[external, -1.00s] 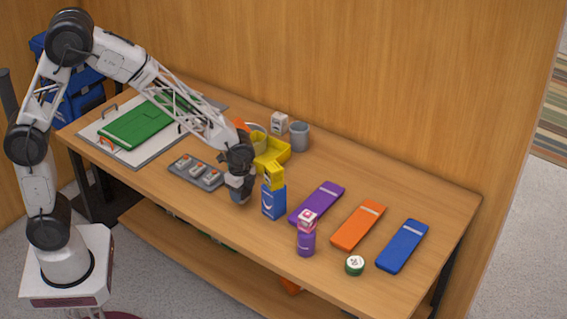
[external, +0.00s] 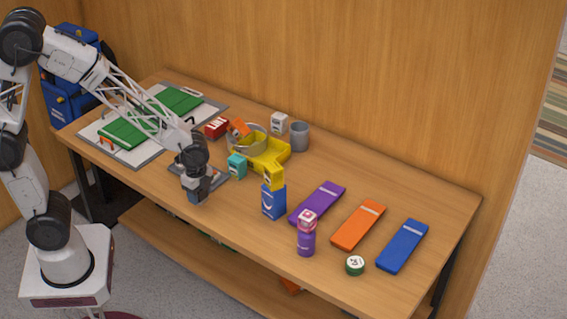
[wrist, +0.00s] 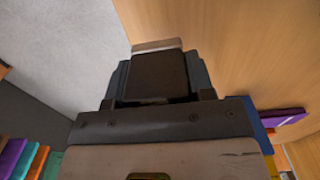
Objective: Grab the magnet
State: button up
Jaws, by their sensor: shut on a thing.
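My gripper (external: 197,199) is low over the front left part of the table, in front of the grey tray (external: 218,180). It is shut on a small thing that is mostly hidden. In the wrist view a pale edge (wrist: 158,45) shows just past the dark fingers of my gripper (wrist: 157,75), probably part of the held thing. I cannot tell from its look whether it is the magnet. My wrist hides much of the grey tray and what lies in it.
A teal box (external: 237,166), yellow bin (external: 270,155) and blue box (external: 274,202) stand to the right. A purple bottle (external: 306,240) and round green-edged tin (external: 355,265) stand farther right. A green folder (external: 125,133) lies behind left. The front edge is close.

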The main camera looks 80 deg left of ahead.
jog(key=shift+s+d+r, duration=0.1)
jog(key=shift+s, duration=0.95)
jog(key=shift+s, duration=0.15)
